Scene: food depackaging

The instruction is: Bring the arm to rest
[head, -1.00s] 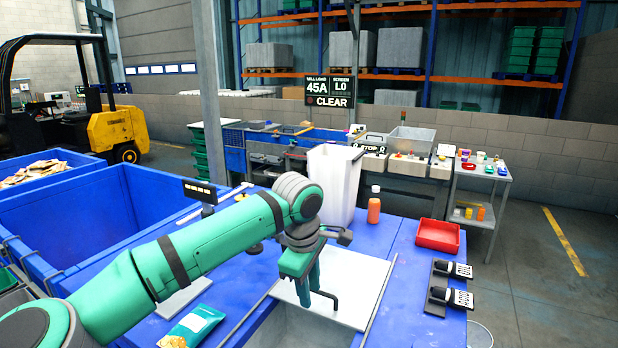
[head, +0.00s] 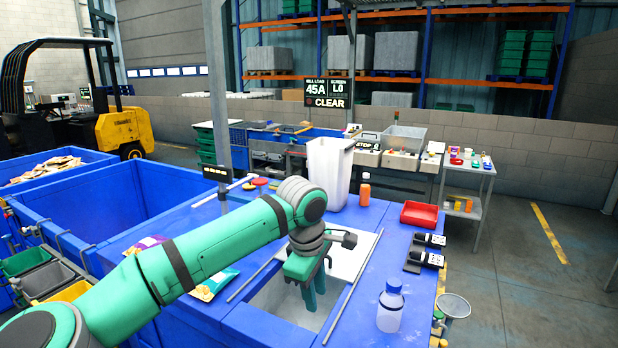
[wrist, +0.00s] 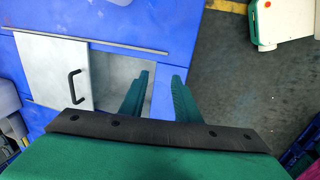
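My gripper (head: 311,298) hangs with its fingers downward over the rectangular opening in the blue table (head: 377,262). In the wrist view my gripper (wrist: 161,76) has its two green fingers apart, with nothing held between them. The pale sliding panel (wrist: 50,62) with a black handle (wrist: 75,86) lies beside the opening (wrist: 112,70) in the wrist view. In the head view my arm and gripper hide part of the panel (head: 352,250) and the opening.
A blue-capped bottle (head: 390,308) stands at the table's front right. An orange bottle (head: 365,190), red tray (head: 419,214) and tall white bin (head: 328,175) stand farther back. Snack packets (head: 213,286) lie left of the opening, partly behind my arm. Large blue bins (head: 110,205) are at left.

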